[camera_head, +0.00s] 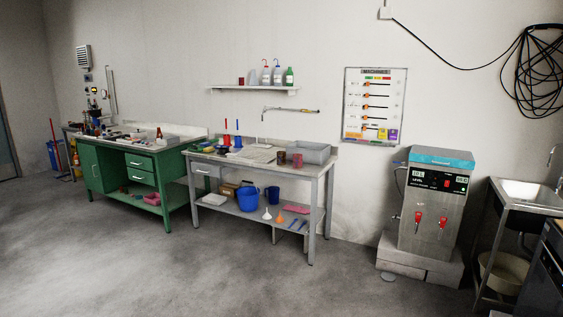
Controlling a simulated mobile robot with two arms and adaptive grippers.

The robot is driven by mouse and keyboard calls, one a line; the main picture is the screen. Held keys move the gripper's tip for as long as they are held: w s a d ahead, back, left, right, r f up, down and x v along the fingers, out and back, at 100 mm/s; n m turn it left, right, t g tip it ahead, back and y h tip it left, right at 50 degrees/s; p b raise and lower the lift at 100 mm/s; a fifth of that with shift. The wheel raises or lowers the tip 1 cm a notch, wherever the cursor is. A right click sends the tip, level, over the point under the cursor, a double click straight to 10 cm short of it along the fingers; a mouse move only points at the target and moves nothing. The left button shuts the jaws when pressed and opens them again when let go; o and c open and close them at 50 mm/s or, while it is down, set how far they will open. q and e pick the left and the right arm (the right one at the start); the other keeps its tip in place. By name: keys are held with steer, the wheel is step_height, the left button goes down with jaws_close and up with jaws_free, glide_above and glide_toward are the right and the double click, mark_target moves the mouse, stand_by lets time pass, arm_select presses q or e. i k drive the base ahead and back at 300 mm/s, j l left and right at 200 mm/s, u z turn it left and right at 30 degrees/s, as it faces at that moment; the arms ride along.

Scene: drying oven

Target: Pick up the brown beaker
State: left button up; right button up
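Two small cup-shaped things stand upright side by side on the right part of the grey workbench (312,170). One is a dark reddish cup (281,157); the other is a brown beaker (297,160) just to its right. They are small in the view, so I cannot be sure which is the brown beaker by colour alone. A brown bottle (159,134) also stands on the green workbench further left. Neither of my grippers is in view.
A grey tray (314,152) sits behind the cups. A blue bucket (248,198) is on the bench's lower shelf. A metal machine (432,205) stands on a plinth to the right, with a sink (530,193) beyond. The floor (190,265) in front is clear.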

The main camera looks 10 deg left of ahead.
mark_target(280, 155)
steer(key=i+j+u, duration=0.35)
steer(key=i, duration=0.65)
steer(key=i+u, duration=0.3)
steer(key=i, duration=0.75)
steer(key=i+j, duration=0.1)
steer(key=i, duration=2.7)
steer(key=i+z, duration=0.2)
steer(key=i, duration=0.25)
steer(key=i+j+z, duration=0.2)
steer(key=i, duration=0.3)
steer(key=i+j+z, duration=0.2)
steer(key=i, duration=0.25)
steer(key=z, duration=1)
